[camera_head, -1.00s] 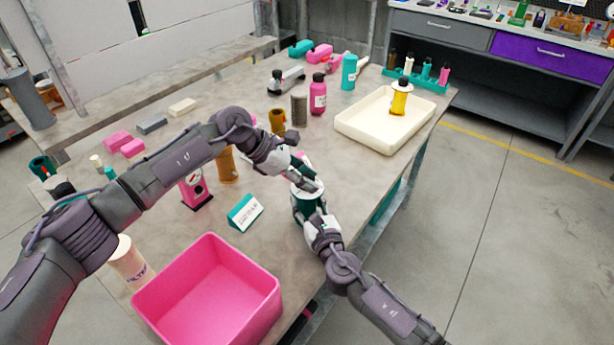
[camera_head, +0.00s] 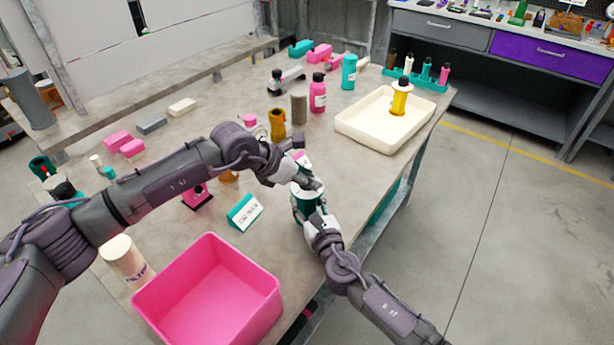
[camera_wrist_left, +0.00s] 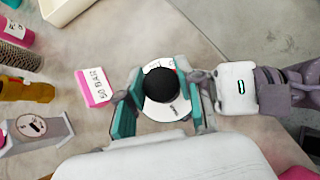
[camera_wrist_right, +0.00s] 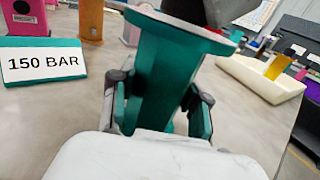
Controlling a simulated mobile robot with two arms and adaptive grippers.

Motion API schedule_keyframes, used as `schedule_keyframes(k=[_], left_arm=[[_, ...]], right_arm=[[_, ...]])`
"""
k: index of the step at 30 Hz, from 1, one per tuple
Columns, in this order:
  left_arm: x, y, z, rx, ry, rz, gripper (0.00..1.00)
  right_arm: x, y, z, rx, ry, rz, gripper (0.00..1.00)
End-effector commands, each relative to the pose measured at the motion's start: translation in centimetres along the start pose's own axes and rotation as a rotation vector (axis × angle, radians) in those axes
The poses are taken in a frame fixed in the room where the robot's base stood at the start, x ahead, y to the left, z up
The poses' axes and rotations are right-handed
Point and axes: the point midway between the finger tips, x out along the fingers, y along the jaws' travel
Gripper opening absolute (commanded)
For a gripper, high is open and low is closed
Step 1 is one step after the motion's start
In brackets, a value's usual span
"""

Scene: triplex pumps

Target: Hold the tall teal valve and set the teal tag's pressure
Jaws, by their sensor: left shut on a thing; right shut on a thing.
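The tall teal valve (camera_head: 305,208) stands upright near the table's right edge. In the right wrist view its teal body (camera_wrist_right: 168,75) is between the fingers of my right gripper (camera_wrist_right: 160,108), which is shut on it. My left gripper (camera_head: 308,184) is over the valve's top. In the left wrist view its fingers are shut around the black knob (camera_wrist_left: 160,84), above a white dial (camera_wrist_left: 166,110) whose marks I cannot read. The teal tag (camera_head: 245,212) stands on the table to the left of the valve. In the right wrist view it reads 150 BAR (camera_wrist_right: 42,62).
A pink bin (camera_head: 207,290) stands at the front. A pink tag (camera_wrist_left: 95,88) reading 50 BAR is beside the valve. Brown, grey and pink cylinders stand further back.

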Motion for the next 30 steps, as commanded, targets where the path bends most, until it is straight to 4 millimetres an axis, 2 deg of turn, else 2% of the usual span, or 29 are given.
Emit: schedule_keyframes(k=[30], left_arm=[[0.10, -0.05, 0.11, -0.684, 0.001, 0.682, 0.01]], right_arm=[[-0.03, 0.13, 0.01, 0.001, 0.000, 0.002, 0.00]])
